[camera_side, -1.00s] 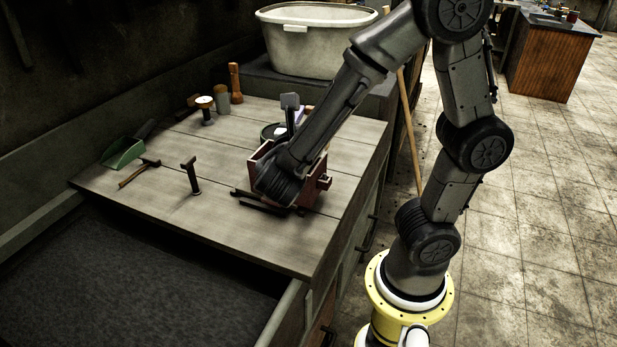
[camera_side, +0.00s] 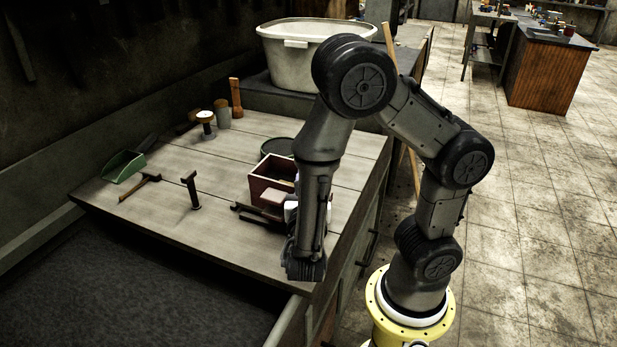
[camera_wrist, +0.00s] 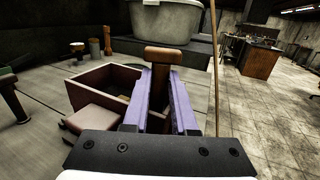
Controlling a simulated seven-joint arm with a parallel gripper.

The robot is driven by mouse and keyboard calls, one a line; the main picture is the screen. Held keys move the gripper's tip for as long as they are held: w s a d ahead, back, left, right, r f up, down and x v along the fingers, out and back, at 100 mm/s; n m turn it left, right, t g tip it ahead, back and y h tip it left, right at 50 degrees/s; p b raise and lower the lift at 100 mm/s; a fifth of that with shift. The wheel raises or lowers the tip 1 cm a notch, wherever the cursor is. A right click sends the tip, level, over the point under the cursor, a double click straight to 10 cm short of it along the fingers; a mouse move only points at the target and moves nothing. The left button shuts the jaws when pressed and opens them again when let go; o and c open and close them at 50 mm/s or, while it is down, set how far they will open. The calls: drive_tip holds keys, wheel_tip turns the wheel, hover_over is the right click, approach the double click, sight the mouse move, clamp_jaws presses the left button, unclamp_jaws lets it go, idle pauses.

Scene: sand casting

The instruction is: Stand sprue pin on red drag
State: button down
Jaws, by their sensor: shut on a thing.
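The red drag (camera_side: 262,192) is an open-topped reddish box near the right edge of the bench. It shows in the wrist view left of my fingers (camera_wrist: 88,93), with a reddish-brown block on its near side. My gripper (camera_wrist: 160,92) has purple fingers shut on a brown wooden piece with a wide flat head, which looks like the sprue pin (camera_wrist: 164,57). The head stands above the fingers; the lower end is hidden. My gripper is beside the drag, to its right in the wrist view. In the side view my arm hides most of the gripper and the pin.
A T-shaped tool (camera_side: 190,190), a small hammer (camera_side: 138,187) and a green scoop (camera_side: 122,167) lie or stand on the left of the bench. A dark round pan (camera_side: 277,147) is behind the drag. A pale tub (camera_side: 300,55) stands behind. The bench front is clear.

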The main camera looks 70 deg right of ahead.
drive_tip(key=shift+f, duration=0.45)
drive_tip(key=shift+c, duration=1.3)
unclamp_jaws()
drive_tip(key=shift+r, duration=0.1)
drive_tip(key=shift+a, duration=0.1)
drive_tip(key=r+v, duration=0.1)
drive_tip(key=v, duration=1)
drive_tip(key=s+d+f+m+g+y, duration=0.2)
drive_tip(key=s+d+m+g+y, duration=0.2)
drive_tip(key=s+m+g+y, duration=0.7)
drive_tip(key=w+a+r+m+t+y, duration=0.2)
drive_tip(key=w+r+m+t+y, duration=0.4)
drive_tip(key=m+t, duration=0.3)
drive_tip(key=shift+w+a+r+m, duration=0.15)
drive_tip(key=shift+a+r+m, duration=0.1)
drive_tip(key=shift+r+m, duration=0.75)
drive_tip(key=shift+f, duration=0.2)
